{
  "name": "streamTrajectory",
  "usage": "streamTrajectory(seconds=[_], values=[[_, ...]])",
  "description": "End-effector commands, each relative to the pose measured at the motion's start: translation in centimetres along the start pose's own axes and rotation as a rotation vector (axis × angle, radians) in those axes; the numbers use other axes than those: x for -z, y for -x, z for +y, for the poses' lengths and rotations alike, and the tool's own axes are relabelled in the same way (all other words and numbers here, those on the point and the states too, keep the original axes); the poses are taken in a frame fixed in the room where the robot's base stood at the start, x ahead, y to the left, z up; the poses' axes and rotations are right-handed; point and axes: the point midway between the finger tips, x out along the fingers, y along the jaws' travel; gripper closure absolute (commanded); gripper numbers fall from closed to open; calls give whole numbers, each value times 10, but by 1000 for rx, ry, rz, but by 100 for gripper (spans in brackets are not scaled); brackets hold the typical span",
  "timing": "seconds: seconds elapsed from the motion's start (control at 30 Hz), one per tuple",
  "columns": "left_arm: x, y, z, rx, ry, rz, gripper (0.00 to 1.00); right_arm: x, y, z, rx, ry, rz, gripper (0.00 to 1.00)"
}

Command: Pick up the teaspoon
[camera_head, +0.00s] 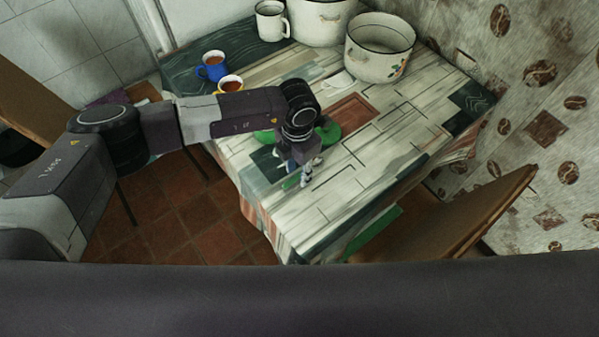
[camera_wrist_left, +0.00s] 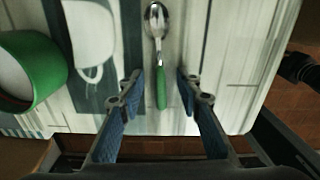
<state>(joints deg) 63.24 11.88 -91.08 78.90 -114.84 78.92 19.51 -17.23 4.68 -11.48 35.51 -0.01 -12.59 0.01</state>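The teaspoon (camera_wrist_left: 157,24) has a shiny metal bowl and a green handle. In the left wrist view it lies on the table, bowl towards the top, handle pointing down to the gripper. My left gripper (camera_wrist_left: 160,84) is open, with one finger on each side of the green handle's line; nothing is held. In the head view my left gripper (camera_head: 308,171) is over the near part of the table, and a small green strip (camera_head: 290,182) beside it may be the spoon handle. The right gripper is not in view.
A green mug (camera_wrist_left: 30,68) and a white cup (camera_wrist_left: 88,30) are left of the spoon in the wrist view. On the table (camera_head: 365,180) stand a blue mug (camera_head: 212,68), a yellow mug (camera_head: 231,85), a white mug (camera_head: 271,22) and a white pot (camera_head: 379,52). A wooden chair (camera_head: 450,220) is at right.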

Motion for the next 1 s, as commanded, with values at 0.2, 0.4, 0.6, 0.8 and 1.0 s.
streamTrajectory(seconds=[0.2, 0.4, 0.6, 0.8, 1.0], values=[[0, 0, 0, 1, 1, 0, 86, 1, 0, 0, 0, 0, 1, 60], [0, 0, 0, 1, 1, 0, 100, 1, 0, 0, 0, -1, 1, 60], [0, 1, 0, 1, 1, 0, 100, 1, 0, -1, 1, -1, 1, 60], [0, 10, 0, 1, 2, -1, 100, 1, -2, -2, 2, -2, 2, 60], [-1, 42, 1, -1, 0, -4, 100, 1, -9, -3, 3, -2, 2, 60]])
